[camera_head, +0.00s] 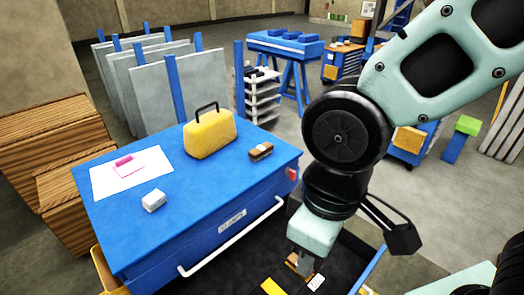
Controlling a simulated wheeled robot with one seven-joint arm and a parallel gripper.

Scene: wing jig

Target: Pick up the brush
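A small brown block-shaped object with a dark side, which looks like the brush (261,151), lies on the blue table top (215,195) near its right edge. It is to the right of the yellow case and apart from it. My gripper (300,267) points down at the bottom of the picture, in front of the table and lower right of the brush. It is well away from the brush. The fingers are small and partly hidden; a brownish patch shows by them, and I cannot tell whether they are open.
A yellow case with a black handle (210,135) stands on the table. A white block (154,200) and a pink item (125,161) on a white sheet (105,182) lie to the left. Wooden stacks (55,140) stand left of the table; grey panels (200,90) stand behind it.

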